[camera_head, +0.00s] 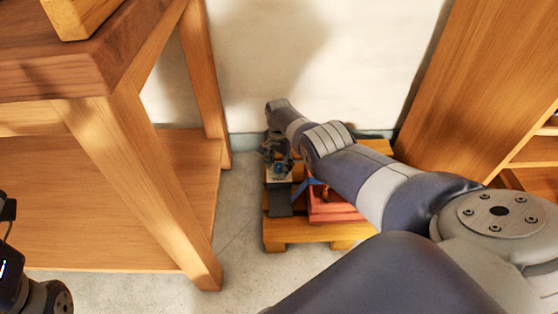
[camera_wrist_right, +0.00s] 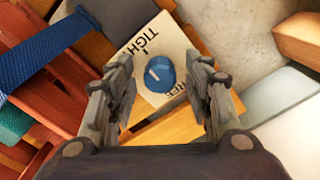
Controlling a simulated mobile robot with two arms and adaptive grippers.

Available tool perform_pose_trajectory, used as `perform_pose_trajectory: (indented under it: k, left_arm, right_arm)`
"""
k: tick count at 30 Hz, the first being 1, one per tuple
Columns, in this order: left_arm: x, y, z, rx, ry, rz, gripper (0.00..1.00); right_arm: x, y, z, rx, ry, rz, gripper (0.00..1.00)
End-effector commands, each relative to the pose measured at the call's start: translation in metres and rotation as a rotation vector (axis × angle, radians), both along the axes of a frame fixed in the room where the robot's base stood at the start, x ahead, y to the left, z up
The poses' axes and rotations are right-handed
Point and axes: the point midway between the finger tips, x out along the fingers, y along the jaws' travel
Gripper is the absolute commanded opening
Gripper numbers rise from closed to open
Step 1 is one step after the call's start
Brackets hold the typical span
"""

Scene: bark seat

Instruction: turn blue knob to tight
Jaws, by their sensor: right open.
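The blue knob (camera_wrist_right: 158,73) sits on a white plate (camera_wrist_right: 180,45) printed TIGHT on one side and FREE on the other. A short white mark shows on the knob's face, near its left side. My right gripper (camera_wrist_right: 162,80) is open, with one finger on each side of the knob in the wrist view; I cannot tell whether they touch it. In the head view my right gripper (camera_head: 278,155) is low over the small wooden stand, and the knob is largely hidden there. At the left edge a dark part of my left arm shows, without its fingers.
A wooden pallet-like stand (camera_head: 275,235) holds the plate and a red crate (camera_head: 335,212). A blue strap (camera_wrist_right: 55,55) lies over the red slats. A wooden table (camera_head: 120,160) stands at left and a wooden shelf (camera_head: 480,80) at right. Grey floor lies between.

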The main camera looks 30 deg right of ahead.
Motion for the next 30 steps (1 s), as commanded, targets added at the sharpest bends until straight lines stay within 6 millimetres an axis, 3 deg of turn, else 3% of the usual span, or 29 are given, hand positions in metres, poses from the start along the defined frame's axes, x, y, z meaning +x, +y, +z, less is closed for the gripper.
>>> perform_pose_trajectory:
  k: [18, 30]
  left_arm:
    - [-0.001, 0.0, 0.0, 0.001, -0.001, -0.001, 1.0]
    - [-0.001, 0.0, 0.0, 0.001, -0.001, -0.001, 1.0]
  right_arm:
    - [0.0, -0.001, 0.03, -0.001, -0.002, 0.0, 0.47]
    - [0.0, 0.0, 0.087, -0.001, -0.001, -0.001, 0.47]
